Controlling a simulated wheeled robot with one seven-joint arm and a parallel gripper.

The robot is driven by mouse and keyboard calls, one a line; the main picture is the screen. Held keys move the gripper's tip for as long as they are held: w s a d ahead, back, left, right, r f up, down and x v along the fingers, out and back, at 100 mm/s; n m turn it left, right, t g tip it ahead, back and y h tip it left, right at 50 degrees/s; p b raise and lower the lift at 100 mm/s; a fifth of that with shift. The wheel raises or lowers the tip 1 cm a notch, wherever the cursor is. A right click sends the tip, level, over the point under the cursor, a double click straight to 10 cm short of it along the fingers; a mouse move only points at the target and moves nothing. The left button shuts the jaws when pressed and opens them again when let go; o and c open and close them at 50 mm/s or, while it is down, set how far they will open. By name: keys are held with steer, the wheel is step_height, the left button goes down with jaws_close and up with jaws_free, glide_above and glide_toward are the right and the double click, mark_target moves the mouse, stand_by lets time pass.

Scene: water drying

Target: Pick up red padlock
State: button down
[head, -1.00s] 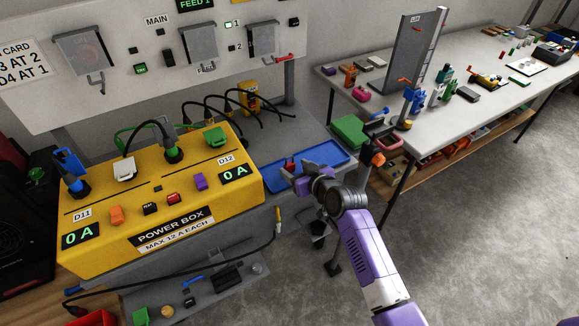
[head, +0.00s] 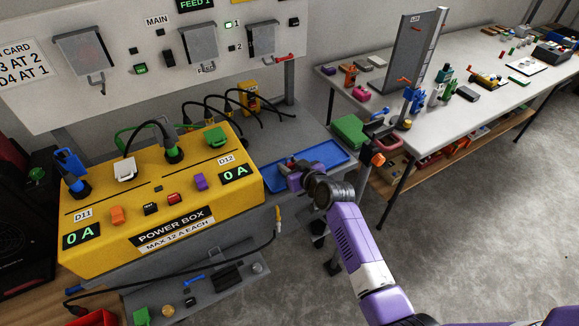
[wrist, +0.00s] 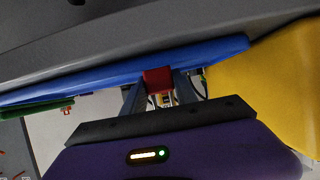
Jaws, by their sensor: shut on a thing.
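The red padlock (wrist: 158,79) shows in the wrist view as a red block between the two fingers of my gripper (wrist: 159,88). The fingers are shut on it. In the head view my gripper (head: 284,167) is at the left end of the blue tray (head: 328,155), and it hides most or all of the padlock there. The tray also shows in the wrist view (wrist: 85,87), just behind the padlock. I cannot tell whether the padlock touches the tray.
The yellow power box (head: 105,248) stands close to the left of my gripper, with plugs and buttons on top. Black cables (head: 235,112) curve behind the tray. A green box (head: 350,130) is at its right. A cluttered white table (head: 470,115) stands further right.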

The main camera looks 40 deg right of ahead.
step_height(320, 180, up, 20)
stand_by(0.6)
stand_by(0.8)
